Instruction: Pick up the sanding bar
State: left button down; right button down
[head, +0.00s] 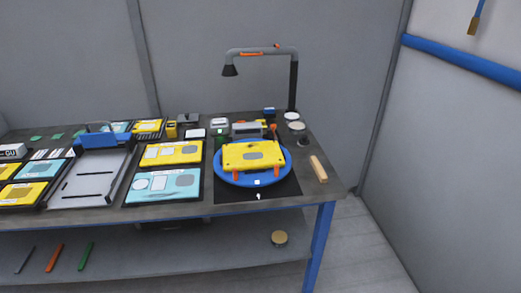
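A light tan bar (318,169), which looks like the sanding bar, lies on the grey tabletop near its right end. It lies at a slant, just right of a black mat (227,193), and nothing covers it. A yellow plate with a grey oval (240,153) rests with orange clamps on a round blue turntable (222,176) on the mat. Neither of my grippers is in view.
A lamp (262,51) arches over the back of the table. Yellow and light blue panels (166,185) and a grey tray (85,188) fill the left and middle. Small items stand behind the turntable. The lower shelf (185,262) holds coloured sticks and a round tin (279,238).

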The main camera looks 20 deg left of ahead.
aim_at(322, 177)
jog(key=i+j+z, duration=0.2)
jog(key=j+z, duration=0.15)
jog(key=i+j+z, duration=0.15)
jog(key=j+z, duration=0.25)
jog(key=i+j+z, duration=0.1)
jog(key=j+z, duration=0.65)
jog(key=i+j, duration=0.05)
